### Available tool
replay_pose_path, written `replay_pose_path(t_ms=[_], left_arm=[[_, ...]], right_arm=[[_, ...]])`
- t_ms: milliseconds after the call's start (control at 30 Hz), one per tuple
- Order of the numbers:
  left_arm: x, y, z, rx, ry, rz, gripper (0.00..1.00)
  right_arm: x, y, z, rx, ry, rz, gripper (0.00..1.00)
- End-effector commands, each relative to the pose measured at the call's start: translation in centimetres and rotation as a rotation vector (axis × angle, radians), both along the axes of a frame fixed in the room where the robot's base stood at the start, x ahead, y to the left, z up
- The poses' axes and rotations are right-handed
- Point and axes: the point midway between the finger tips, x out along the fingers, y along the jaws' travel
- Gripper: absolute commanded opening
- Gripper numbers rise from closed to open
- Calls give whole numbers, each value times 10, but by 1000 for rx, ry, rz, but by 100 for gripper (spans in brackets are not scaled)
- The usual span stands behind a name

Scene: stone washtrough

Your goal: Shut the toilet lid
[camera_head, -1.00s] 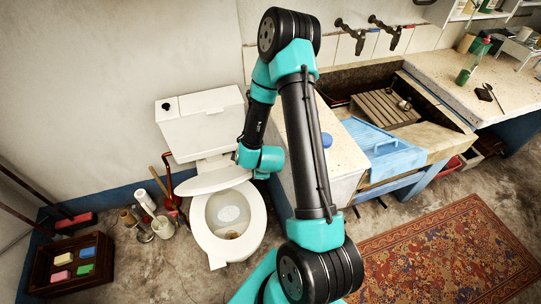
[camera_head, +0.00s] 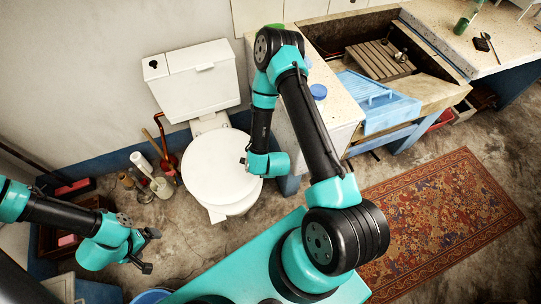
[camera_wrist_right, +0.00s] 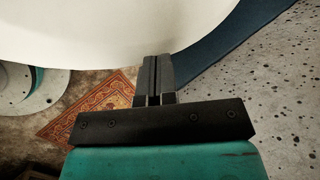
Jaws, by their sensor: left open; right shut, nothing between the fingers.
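The toilet lid (camera_head: 218,165) is a white round disc. In the head view it is down over the bowl and hides the opening; I cannot tell if it rests fully flat. The front of the white toilet bowl (camera_head: 236,208) shows below it. My right gripper (camera_head: 246,163) is at the lid's right edge, small and partly hidden in the head view. In the right wrist view its fingers (camera_wrist_right: 153,80) are shut with nothing between them, and the white lid (camera_wrist_right: 110,30) fills the top, close to the fingertips. My left gripper (camera_head: 150,251) is open and empty, left of the toilet.
The white cistern (camera_head: 195,82) stands behind the bowl. Brushes and a white roll (camera_head: 142,162) stand left of it. A counter (camera_head: 335,100) with a blue cloth-like board (camera_head: 378,100) is to the right. A patterned rug (camera_head: 445,215) lies on the floor.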

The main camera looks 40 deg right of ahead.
Motion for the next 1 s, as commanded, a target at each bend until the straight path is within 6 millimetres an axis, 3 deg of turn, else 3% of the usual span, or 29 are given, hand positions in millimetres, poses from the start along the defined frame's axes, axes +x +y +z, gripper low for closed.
replay_pose_path(t_ms=[200, 500, 700, 1000], left_arm=[[0, 0, 0, 0, 0, 1, 92], [0, 0, 0, 0, 0, 1, 92], [0, 0, 0, 0, 0, 1, 92], [0, 0, 0, 0, 0, 0, 92]], right_arm=[[-14, 5, -40, 2, 4, 2, 0], [-23, 7, -79, 2, 2, 1, 0], [-25, 7, -90, 1, 0, 2, 0], [-25, 7, -92, 0, -1, 1, 0]])
